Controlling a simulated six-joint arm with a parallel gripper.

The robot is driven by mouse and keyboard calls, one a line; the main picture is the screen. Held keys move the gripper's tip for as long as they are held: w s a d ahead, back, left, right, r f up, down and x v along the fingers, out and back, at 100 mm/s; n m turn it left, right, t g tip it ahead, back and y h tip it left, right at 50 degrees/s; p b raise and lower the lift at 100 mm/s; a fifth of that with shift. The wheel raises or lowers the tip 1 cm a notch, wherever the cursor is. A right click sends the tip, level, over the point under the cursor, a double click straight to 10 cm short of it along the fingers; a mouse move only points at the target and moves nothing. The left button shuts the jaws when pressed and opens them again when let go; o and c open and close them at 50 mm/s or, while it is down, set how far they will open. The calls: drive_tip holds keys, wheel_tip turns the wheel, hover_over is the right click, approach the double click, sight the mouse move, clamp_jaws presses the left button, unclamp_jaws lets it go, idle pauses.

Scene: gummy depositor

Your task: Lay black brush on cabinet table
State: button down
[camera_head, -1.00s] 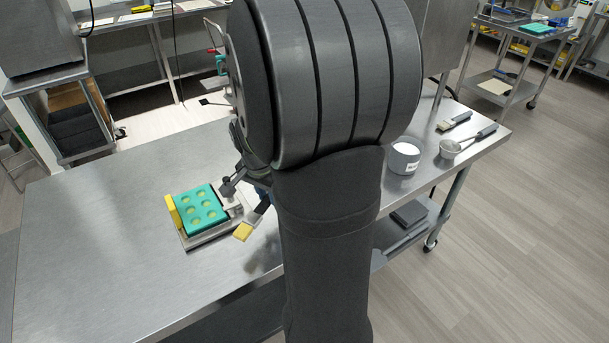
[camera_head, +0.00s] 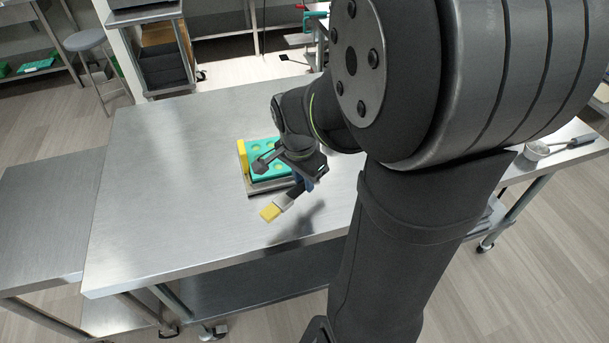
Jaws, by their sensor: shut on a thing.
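My gripper (camera_head: 303,177) is shut on a brush (camera_head: 284,202) with a dark handle, a pale metal ferrule and yellow bristles. The brush tilts down to the left, bristles lowest. Its shadow on the steel table (camera_head: 160,190) suggests it is held above the surface. My gripper is in front of the teal mold and its tray; my arm hides part of both. I cannot tell which table is the cabinet table; a separate lower steel table (camera_head: 45,210) stands at the left.
The teal mold (camera_head: 262,150) sits in a metal tray (camera_head: 268,187) with a yellow piece (camera_head: 242,157) at its left. A metal scoop (camera_head: 536,151) lies at the far right. A stool (camera_head: 88,45) stands at back left. The main table's left half is clear.

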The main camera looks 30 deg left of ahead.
sight(298, 187)
drive_tip(key=shift+f, duration=2.8)
drive_tip(key=c, duration=1.2)
unclamp_jaws()
drive_tip(key=shift+r, duration=0.1)
drive_tip(key=r, duration=0.5)
drive_tip(key=s+r, duration=0.1)
drive_tip(key=r, duration=0.5)
drive_tip(key=s+r, duration=0.1)
drive_tip(key=r, duration=0.5)
drive_tip(key=shift+a, duration=0.25)
